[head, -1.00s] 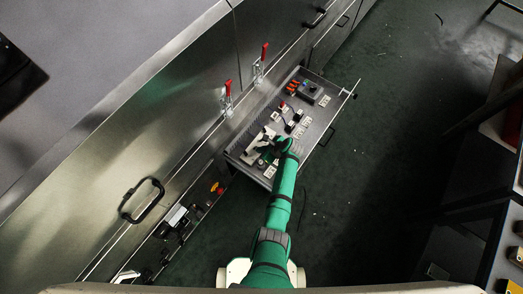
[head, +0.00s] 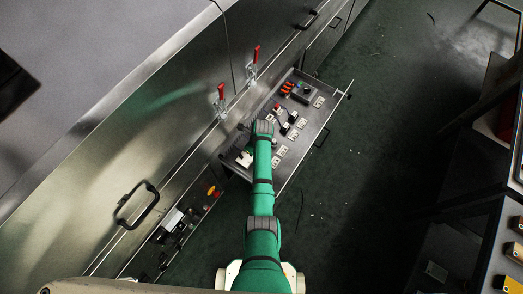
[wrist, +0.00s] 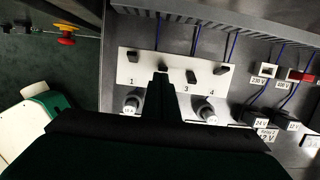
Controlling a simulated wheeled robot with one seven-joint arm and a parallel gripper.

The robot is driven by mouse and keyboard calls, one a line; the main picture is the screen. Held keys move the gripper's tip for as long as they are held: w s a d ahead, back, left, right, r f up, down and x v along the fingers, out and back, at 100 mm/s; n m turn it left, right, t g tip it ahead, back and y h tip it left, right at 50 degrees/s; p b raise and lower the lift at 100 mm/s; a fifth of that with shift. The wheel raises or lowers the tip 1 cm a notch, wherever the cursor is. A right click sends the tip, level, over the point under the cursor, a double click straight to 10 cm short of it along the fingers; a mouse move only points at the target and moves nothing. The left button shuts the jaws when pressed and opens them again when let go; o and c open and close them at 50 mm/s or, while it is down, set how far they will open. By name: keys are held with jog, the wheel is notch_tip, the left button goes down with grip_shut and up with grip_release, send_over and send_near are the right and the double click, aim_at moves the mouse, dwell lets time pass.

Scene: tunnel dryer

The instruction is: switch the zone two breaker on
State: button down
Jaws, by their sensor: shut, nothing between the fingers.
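A white breaker plate (wrist: 127,75) crosses the wrist view, with a row of small dark levers above labels 1, 3 and 4. The second lever (wrist: 163,69) stands between lever 1 (wrist: 133,57) and lever 3 (wrist: 191,76). My gripper (wrist: 161,78) is shut and empty, its narrow tip right at the second lever and covering its label. I cannot tell whether the tip touches the lever, or which way the lever is set. In the head view the white plate (head: 244,159) shows at the drawer's near end, partly hidden by my arm.
The open drawer (head: 318,127) holds several other devices; terminal blocks with voltage labels (wrist: 262,121) sit right of the plate. Two round knobs (wrist: 207,113) lie just below the plate. Red-handled clamps (head: 221,93) stand on the dryer edge.

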jog(key=shift+w+a+r+h, duration=0.1)
jog(key=shift+w+a+h, duration=0.05)
jog(key=shift+a+h, duration=0.15)
jog(key=shift+d, duration=0.1)
jog(key=shift+r, duration=0.1)
jog(key=shift+r, duration=0.65)
notch_tip(320, 180, up, 11)
jog(key=d, duration=0.1)
jog(key=shift+s+d+f, duration=0.15)
jog(key=shift+s+d, duration=0.15)
jog(key=shift+s, duration=0.15)
dwell(0.5)
